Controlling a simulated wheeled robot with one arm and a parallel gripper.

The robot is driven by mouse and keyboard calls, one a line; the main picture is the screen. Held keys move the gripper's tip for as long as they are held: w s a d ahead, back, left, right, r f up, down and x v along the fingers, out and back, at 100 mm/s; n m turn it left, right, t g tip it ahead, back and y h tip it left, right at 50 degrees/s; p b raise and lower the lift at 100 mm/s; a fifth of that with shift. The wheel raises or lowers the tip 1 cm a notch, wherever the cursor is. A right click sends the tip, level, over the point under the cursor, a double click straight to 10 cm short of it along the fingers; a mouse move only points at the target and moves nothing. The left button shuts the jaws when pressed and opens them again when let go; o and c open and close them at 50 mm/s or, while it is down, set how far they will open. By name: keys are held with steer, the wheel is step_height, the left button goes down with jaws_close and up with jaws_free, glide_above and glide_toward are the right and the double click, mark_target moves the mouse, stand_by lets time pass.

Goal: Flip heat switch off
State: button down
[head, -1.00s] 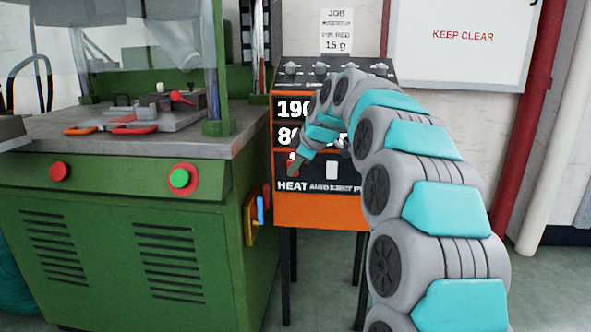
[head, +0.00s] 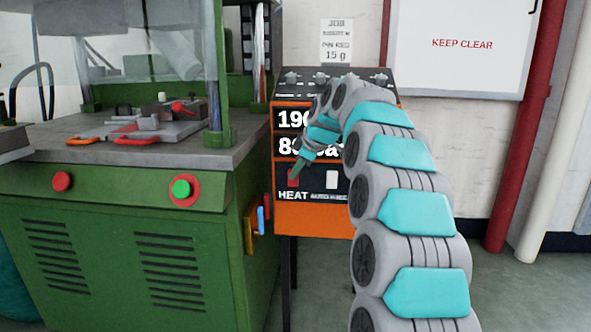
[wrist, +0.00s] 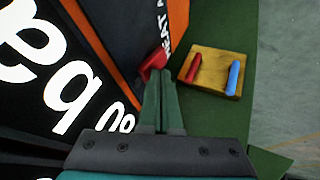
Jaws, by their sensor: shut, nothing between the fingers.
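The heat switch (head: 293,178) is a small red rocker on the black front panel of the orange control box (head: 315,220), just above the word HEAT. My gripper (head: 298,167) is shut and empty, its green fingertips at the upper part of the switch. In the wrist view the closed fingers (wrist: 161,80) point at the red switch (wrist: 153,62), very close to it. I cannot tell whether they touch. The fingers hide part of the switch, and its exact tilt is unclear.
A white switch (head: 332,180) sits right of the red one. The green machine (head: 130,240) stands close on the left, with a yellow block (wrist: 212,70) holding red and blue sticks on its side. Knobs line the box top. Open floor lies at the right.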

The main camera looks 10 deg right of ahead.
steer(key=shift+r+p, duration=0.4)
steer(key=shift+r, duration=0.35)
steer(key=shift+s, duration=0.1)
steer(key=v, duration=1.1)
steer(key=shift+s+a+r, duration=0.15)
steer(key=shift+a+r, duration=0.15)
steer(key=shift+r, duration=0.15)
